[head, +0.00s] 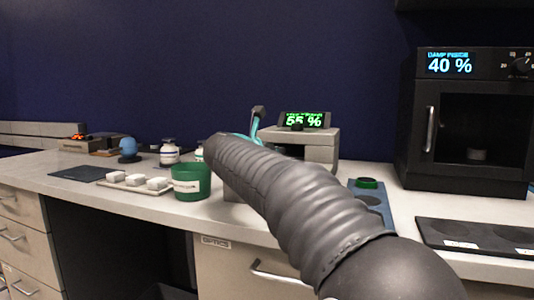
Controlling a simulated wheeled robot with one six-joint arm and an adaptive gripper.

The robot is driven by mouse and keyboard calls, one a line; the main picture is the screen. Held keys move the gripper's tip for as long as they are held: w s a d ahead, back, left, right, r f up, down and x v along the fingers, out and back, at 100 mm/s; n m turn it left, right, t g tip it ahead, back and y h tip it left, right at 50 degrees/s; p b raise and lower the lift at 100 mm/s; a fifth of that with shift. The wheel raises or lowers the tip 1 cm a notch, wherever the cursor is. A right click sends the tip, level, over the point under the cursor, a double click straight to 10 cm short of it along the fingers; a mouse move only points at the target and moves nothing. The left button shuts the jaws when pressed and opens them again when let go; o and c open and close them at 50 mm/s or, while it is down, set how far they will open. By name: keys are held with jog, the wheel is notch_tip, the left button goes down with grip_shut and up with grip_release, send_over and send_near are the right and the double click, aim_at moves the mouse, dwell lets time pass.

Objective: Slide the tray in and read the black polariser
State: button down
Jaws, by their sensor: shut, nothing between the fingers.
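A grey instrument (322,150) stands on the bench behind my arm. Its tilted display (304,120) reads 55 % in green. My sleeved arm covers its front and left, so I cannot see whether a tray sits in it. A blue plate (385,209) with a dark round recess lies to its right, with a green-rimmed round piece (367,183) at its far end; I cannot tell whether this is the tray. I cannot make out a black polariser.
A green tub (191,183), white blocks on a board (107,183), white bottles (169,152) and a blue round object (127,146) stand left. A black cabinet (408,143) reading 40 % stands right, behind a black panel (465,246). A teal piece (255,122) rises behind my arm.

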jog(key=shift+w+a+r, duration=0.1)
jog(key=shift+w+r, duration=0.05)
jog(key=shift+w, duration=0.1)
dwell(0.3)
jog(key=shift+s, duration=0.1)
